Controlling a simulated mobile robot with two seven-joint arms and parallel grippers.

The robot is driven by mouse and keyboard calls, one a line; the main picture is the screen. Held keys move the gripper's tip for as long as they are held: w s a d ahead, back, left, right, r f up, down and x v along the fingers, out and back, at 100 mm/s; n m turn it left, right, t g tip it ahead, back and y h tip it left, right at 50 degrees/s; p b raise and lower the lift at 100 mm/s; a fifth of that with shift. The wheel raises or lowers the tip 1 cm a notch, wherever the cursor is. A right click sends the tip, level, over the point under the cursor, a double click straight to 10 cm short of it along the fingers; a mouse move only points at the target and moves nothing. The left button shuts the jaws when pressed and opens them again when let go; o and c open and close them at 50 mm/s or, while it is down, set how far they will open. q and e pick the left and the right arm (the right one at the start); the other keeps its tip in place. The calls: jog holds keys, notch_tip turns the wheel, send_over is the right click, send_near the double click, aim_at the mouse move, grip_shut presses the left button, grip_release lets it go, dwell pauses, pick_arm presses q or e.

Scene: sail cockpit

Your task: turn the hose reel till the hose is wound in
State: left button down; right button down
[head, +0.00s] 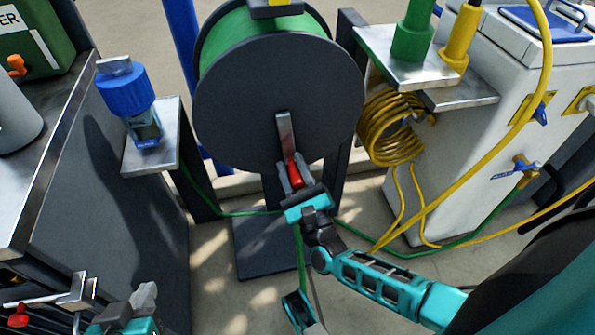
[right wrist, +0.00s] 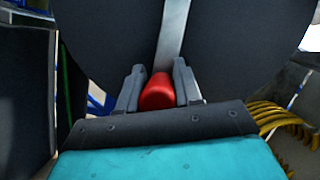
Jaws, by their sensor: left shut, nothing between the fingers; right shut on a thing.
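The hose reel (head: 250,105) stands upright in the head view, with a dark round side disc and green hose (head: 240,38) wound behind it. A metal crank arm (head: 285,135) points down from the disc's middle to a red handle (head: 294,172). My right gripper (head: 293,180) is shut on the red handle. In the right wrist view the red handle (right wrist: 158,92) sits between the two fingers. A thin green hose (head: 235,213) runs over the floor below the reel. My left gripper (head: 145,298) is at the bottom left, shut and empty, away from the reel.
A coiled yellow hose (head: 390,128) hangs right of the reel beside a white cabinet (head: 480,130) with taps. A dark counter (head: 110,190) and a shelf with a blue-topped item (head: 125,92) stand at left.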

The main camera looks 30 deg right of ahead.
jog(key=shift+w+a+r+m, duration=0.2)
jog(key=shift+a+r+m, duration=0.1)
jog(key=shift+a, duration=0.25)
jog(key=c, duration=1.1)
grip_release()
jog(key=shift+o, duration=1.3)
jog(key=shift+d+f, duration=0.1)
